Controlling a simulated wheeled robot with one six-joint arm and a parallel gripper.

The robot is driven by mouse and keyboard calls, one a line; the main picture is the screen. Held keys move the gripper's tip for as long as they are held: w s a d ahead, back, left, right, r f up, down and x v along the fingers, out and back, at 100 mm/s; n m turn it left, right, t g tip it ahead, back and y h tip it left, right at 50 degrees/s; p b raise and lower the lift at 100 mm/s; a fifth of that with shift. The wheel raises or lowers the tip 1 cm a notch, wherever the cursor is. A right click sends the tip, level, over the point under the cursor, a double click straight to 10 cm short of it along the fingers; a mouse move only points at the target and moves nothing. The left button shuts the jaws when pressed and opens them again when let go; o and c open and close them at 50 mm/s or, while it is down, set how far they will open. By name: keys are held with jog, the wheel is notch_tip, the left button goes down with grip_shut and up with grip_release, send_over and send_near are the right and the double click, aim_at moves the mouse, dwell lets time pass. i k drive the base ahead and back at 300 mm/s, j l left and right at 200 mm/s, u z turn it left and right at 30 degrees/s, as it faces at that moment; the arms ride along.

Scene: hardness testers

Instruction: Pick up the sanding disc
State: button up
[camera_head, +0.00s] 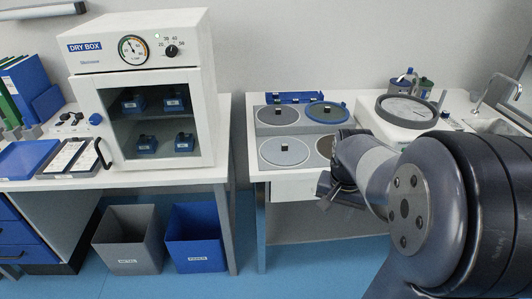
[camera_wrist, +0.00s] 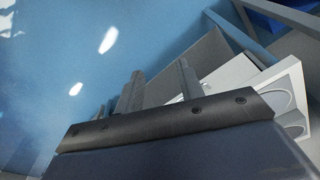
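My gripper (camera_head: 328,201) hangs in front of the table's front edge, below the discs. In the wrist view its two fingers (camera_wrist: 158,84) stand apart with nothing between them.
A grinding machine with a round bowl (camera_head: 408,110) stands right of the discs, near a sink tap (camera_head: 497,88). A dry box (camera_head: 140,88) stands on the left table. A grey bin (camera_head: 128,240) and a blue bin (camera_head: 194,237) are on the floor.

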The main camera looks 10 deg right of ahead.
aim_at(282, 151)
jog(key=i+l+u, duration=0.3)
jog(key=u, duration=0.15)
jog(key=i+l+u, duration=0.45)
jog(key=i+l, duration=0.2)
jog(key=l, duration=0.2)
jog(key=i+l, duration=0.15)
jog(key=l, duration=0.25)
jog(key=u, duration=0.05)
